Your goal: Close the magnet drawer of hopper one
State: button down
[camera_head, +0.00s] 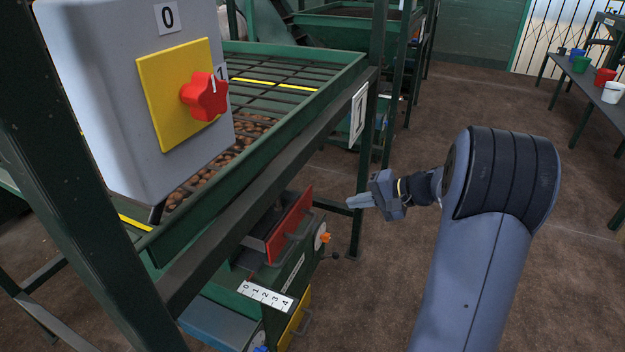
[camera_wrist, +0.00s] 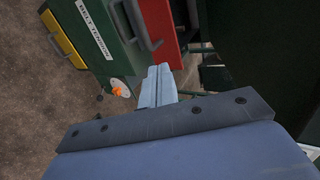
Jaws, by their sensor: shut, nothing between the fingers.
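Hopper one (camera_head: 300,115) is a green frame with a grate and brown nuts under it, marked with a "1" plate (camera_head: 358,113). Below it, the red-fronted magnet drawer (camera_head: 290,225) sticks out from its housing, with a handle on its front. The red drawer front also shows in the wrist view (camera_wrist: 162,28), with its dark handle (camera_wrist: 138,25) beside it. My gripper (camera_head: 350,201) is shut and empty, to the right of the red drawer and apart from it. In the wrist view, the shut fingers (camera_wrist: 157,85) point toward the drawer's lower edge.
A grey switch box (camera_head: 135,90) with a red knob (camera_head: 204,96) stands near left. Below the drawer are an orange knob (camera_head: 325,238), a numbered scale (camera_head: 265,297) and a yellow drawer front (camera_head: 294,318). A table with buckets (camera_head: 604,77) stands far right. The floor between is clear.

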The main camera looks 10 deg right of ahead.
jog(key=b, duration=0.2)
send_near(300, 204)
notch_tip(300, 204, down, 3)
jog(key=a, duration=0.1)
jog(key=shift+w+a+f+b, duration=0.25)
jog(key=shift+w+a+b, duration=0.05)
jog(key=shift+w+a, duration=1.35)
jog(key=shift+a, duration=0.05)
jog(key=w+a, duration=0.2)
jog(key=a, duration=0.1)
jog(key=w+a, duration=0.3)
jog(key=a, duration=0.1)
jog(key=w+a, duration=0.2)
jog(key=a, duration=0.1)
jog(key=shift+w+a, duration=0.25)
jog(key=shift+w, duration=0.05)
jog(key=shift+w+a+r, duration=0.15)
jog(key=shift+w+a, duration=0.05)
jog(key=shift+a, duration=0.05)
